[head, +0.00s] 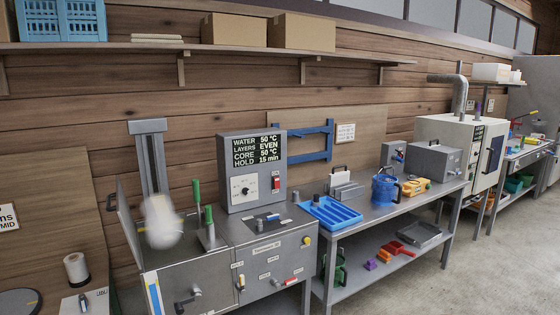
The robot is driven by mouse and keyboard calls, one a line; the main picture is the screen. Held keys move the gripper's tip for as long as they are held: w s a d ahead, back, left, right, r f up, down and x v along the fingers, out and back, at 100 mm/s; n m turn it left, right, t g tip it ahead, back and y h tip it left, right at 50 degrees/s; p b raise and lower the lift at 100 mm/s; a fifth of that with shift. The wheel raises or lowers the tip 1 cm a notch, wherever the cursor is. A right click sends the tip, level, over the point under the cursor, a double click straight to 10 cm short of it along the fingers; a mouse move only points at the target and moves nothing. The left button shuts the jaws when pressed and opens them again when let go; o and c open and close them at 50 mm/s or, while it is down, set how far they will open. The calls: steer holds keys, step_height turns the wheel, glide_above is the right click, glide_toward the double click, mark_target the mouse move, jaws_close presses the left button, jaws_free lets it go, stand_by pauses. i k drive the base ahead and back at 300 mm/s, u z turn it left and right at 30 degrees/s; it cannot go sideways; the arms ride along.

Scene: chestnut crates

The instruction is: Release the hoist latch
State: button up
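A grey upright hoist mast (148,165) stands at the back of a steel tank unit (188,262) on the left. A pale, blurred bag-like load (161,222) hangs in front of the mast, above the tank. I cannot pick out the hoist latch for certain. Two green-handled tools, one behind (196,192) and one in front (209,216), stand upright beside the load. The tank front carries a dark crank-like handle (187,299), a small lever with a yellowish part (241,283) and a red-tipped lever (289,281). My gripper is not in view.
A control box (252,172) with a display stands behind the tank unit. To its right, a bench (393,212) holds a blue tray (331,214) and a blue bucket (384,187). A raised lid (128,215) stands left of the load. Floor is open at right.

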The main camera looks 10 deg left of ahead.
mark_target(243, 292)
steer(key=z, duration=0.05)
steer(key=i, duration=1)
steer(key=u, duration=0.35)
